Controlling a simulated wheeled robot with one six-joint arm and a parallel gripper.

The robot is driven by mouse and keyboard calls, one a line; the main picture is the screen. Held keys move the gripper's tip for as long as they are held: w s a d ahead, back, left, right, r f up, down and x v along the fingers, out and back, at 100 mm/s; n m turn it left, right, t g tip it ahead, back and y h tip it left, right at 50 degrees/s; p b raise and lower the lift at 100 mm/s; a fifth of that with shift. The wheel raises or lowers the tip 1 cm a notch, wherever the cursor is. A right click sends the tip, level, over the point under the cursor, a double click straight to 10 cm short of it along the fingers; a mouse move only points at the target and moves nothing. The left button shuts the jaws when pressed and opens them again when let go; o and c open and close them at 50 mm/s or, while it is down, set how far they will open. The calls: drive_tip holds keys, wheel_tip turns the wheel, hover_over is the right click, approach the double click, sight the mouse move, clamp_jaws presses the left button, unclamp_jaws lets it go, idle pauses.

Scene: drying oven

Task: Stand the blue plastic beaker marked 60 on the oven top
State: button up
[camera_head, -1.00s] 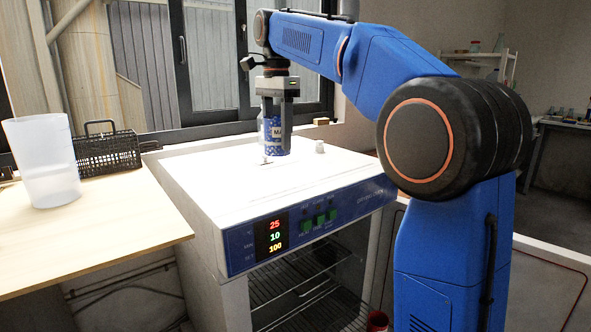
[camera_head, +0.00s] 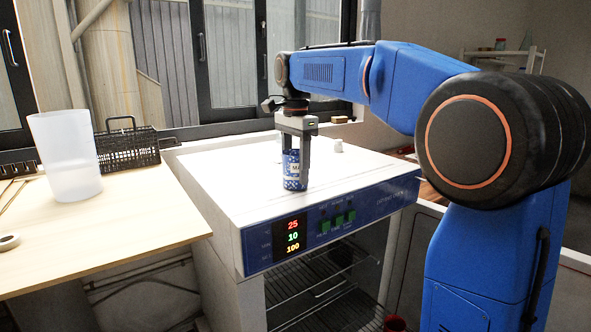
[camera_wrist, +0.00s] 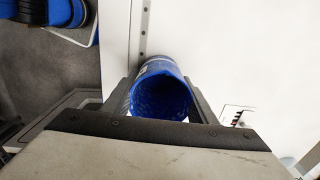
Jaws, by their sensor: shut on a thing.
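The blue beaker (camera_head: 293,171) has a white label band and a speckled pattern; no 60 can be read. My gripper (camera_head: 296,160) is shut on it, with a finger on each side. It is upright over the white oven top (camera_head: 225,180), near the front. Whether its base touches the top cannot be told. In the wrist view I look into the open mouth of the beaker (camera_wrist: 161,97) between my two fingers (camera_wrist: 160,108); its base is hidden.
A frosted tall beaker (camera_head: 65,155) and a black wire basket (camera_head: 127,150) stand on the wooden table (camera_head: 110,235) left of the oven. The oven's left top area is clear.

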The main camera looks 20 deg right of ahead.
drive_tip(key=shift+f, duration=0.1)
drive_tip(key=o, duration=1)
wheel_tip(320, 180, up, 12)
drive_tip(key=shift+r, duration=0.1)
idle(0.4)
